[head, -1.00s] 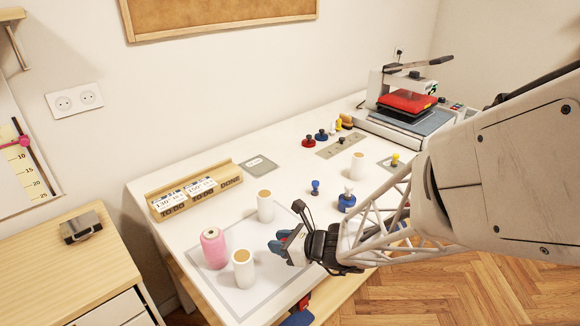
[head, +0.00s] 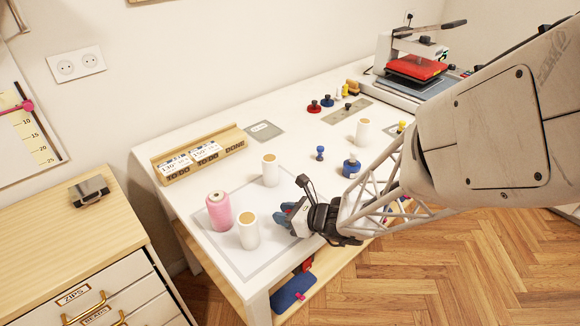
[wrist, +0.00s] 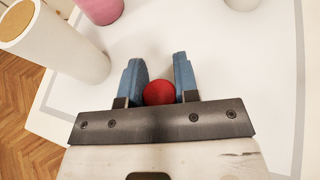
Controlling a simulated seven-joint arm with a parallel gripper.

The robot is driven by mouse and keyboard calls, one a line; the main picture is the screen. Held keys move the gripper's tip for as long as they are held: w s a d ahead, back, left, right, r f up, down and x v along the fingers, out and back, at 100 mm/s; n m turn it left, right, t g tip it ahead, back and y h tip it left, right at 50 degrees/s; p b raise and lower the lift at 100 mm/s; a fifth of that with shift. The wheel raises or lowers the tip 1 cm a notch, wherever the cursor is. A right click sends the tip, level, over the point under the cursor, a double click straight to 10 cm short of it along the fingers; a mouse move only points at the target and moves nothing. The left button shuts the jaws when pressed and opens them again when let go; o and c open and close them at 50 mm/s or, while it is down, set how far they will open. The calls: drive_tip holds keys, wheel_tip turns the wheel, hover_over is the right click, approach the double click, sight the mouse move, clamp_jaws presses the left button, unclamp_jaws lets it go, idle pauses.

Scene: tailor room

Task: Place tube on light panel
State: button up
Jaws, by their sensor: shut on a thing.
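The light panel (head: 272,256) looks to be the white, grey-bordered sheet at the table's front left. My gripper (head: 282,216) is low over its right part, fingers pointing left. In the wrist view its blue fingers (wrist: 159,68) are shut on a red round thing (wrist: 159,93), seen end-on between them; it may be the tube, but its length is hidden. In the head view the fingers hide it. I cannot tell whether it touches the panel. A white tan-topped cylinder (head: 248,232), another (head: 270,170) and a pink thread spool (head: 219,211) stand on the panel, apart from my gripper.
A wooden card holder (head: 200,159) stands behind the panel. Blue stampers (head: 350,168), a third white cylinder (head: 362,132) and a heat press (head: 412,72) stand further right. The panel between the cylinders and my gripper is clear. The table's front edge is close.

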drive_tip(key=shift+f, duration=0.1)
drive_tip(key=o, duration=0.9)
drive_tip(key=shift+s+d+r, duration=0.25)
drive_tip(key=shift+d+r, duration=0.15)
drive_tip(key=shift+d, duration=0.15)
drive_tip(key=v, duration=1)
drive_tip(key=shift+d+r, duration=0.15)
drive_tip(key=shift+d, duration=0.05)
drive_tip(key=shift+s, duration=0.2)
drive_tip(key=shift+r, duration=0.1)
